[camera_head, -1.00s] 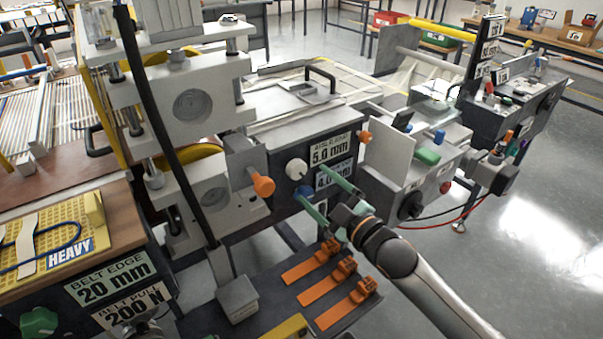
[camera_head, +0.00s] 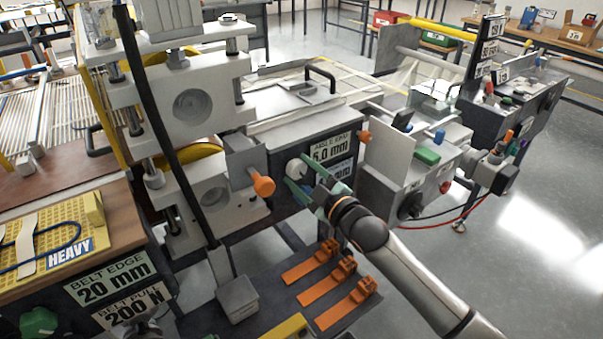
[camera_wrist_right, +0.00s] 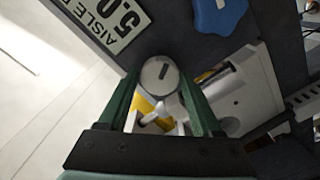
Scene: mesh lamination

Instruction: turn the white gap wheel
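The white gap wheel (camera_head: 296,168) is a round white knob on the dark front panel, left of the gap labels. In the right wrist view the wheel (camera_wrist_right: 160,76) shows a dark mark on its face and sits between the tips of two green fingers. My right gripper (camera_head: 297,174) is at the wheel with its fingers apart, one on either side. Firm contact cannot be made out.
A blue knob (camera_wrist_right: 220,14) is close to the wheel. An orange knob (camera_head: 263,186) sticks out on the left, and a smaller orange knob (camera_head: 364,137) is on the right. Orange clamps (camera_head: 326,254) lie on the low dark shelf below.

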